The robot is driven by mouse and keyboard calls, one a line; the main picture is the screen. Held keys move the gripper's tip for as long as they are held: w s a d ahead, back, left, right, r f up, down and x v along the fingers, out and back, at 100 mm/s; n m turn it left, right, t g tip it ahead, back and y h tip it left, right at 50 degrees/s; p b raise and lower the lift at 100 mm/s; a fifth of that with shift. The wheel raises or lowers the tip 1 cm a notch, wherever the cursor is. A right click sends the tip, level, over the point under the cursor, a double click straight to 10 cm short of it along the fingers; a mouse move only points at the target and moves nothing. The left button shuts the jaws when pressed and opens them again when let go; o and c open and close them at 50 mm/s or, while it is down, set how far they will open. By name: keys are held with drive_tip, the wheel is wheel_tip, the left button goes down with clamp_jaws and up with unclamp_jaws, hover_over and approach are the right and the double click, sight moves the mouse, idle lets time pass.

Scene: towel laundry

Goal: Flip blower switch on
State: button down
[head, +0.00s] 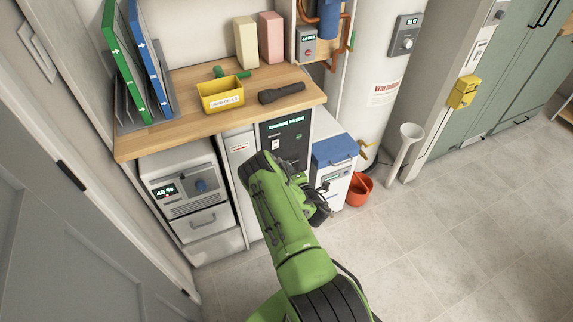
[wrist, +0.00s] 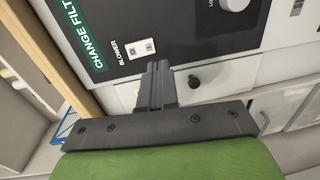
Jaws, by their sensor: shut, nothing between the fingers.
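The blower switch (wrist: 143,48) is a small white rocker with a dark mark, set in a black panel (wrist: 112,25) and labelled BLOWER, in the wrist view. A green CHANGE FILT... display (wrist: 83,38) lies to its left. My gripper (wrist: 158,66) is shut and empty, its tips just below and right of the switch in the picture; whether they touch the panel I cannot tell. In the head view the switch (head: 275,145) shows on the machine under the counter, with my green arm in front of its lower part. The fingertips are not clear there.
A wooden counter (head: 180,92) overhangs the machine. A blue-lidded white unit (head: 335,152) and red bucket (head: 359,188) stand to the right.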

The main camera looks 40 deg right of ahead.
drive_tip(key=p+v, duration=0.2)
drive_tip(key=v, duration=0.5)
drive_tip(key=shift+f+p, duration=0.3)
drive_tip(key=shift+f, duration=0.5)
